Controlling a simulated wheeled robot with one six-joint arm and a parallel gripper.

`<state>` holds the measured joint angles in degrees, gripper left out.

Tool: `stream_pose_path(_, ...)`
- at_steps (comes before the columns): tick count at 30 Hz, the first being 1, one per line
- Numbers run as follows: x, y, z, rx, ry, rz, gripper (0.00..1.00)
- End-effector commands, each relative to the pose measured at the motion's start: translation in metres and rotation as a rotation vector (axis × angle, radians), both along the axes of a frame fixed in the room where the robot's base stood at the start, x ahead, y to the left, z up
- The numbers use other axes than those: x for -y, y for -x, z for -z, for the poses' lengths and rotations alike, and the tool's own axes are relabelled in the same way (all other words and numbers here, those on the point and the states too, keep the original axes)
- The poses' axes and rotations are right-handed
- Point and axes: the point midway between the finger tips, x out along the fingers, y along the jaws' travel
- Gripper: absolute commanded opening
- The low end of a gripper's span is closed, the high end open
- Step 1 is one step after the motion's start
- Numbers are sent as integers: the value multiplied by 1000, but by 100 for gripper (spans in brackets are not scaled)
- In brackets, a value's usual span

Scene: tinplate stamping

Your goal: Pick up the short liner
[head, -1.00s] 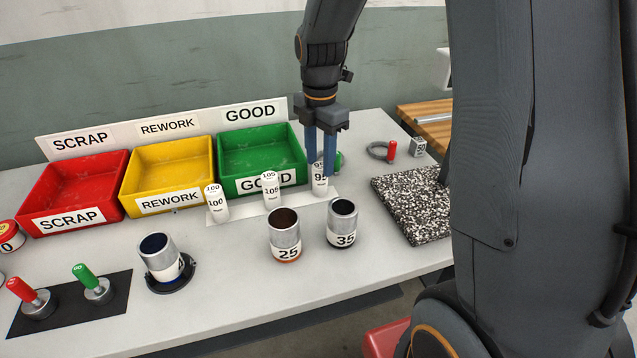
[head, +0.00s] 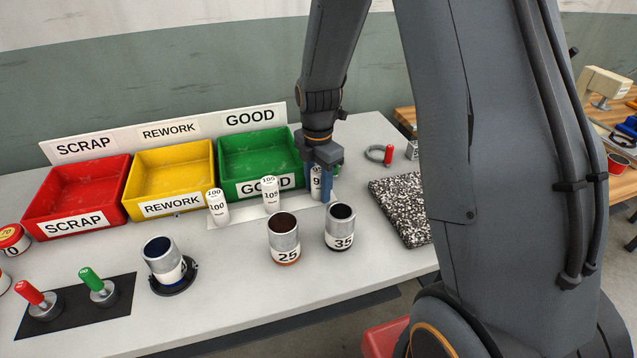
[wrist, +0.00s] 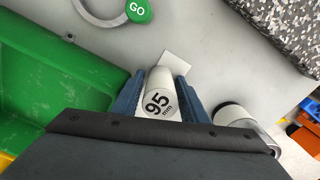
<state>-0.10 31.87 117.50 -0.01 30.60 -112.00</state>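The short liner is a white upright cylinder marked 95 (head: 316,186) at the right end of a row of three on a white strip. It also shows in the wrist view (wrist: 161,95), seen from above with "95 mm" on its top. My gripper (head: 320,188) points down over it, with a blue finger on either side. In the wrist view my gripper (wrist: 163,86) looks open, with the liner standing between the fingers. The fingers partly hide the liner in the head view. The 105 liner (head: 270,194) and the 100 liner (head: 217,207) stand to its left.
The green GOOD tray (head: 259,189) is close behind and left. Metal cups marked 25 (head: 285,241) and 35 (head: 340,228) stand in front. A speckled slab (head: 402,207) lies right. A ring gauge with a red handle (head: 388,155) is behind.

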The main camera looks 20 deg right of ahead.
Motion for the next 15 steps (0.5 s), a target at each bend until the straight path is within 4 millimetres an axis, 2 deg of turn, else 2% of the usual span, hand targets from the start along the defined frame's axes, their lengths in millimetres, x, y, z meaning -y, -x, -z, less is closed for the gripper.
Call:
stream_pose_path(2, 0, 0, 0, 0, 0, 0, 40)
stream_pose_path(7, 0, 0, 0, 0, 0, 0, 11)
stream_pose_path(15, 0, 0, -1, 0, 0, 0, 9)
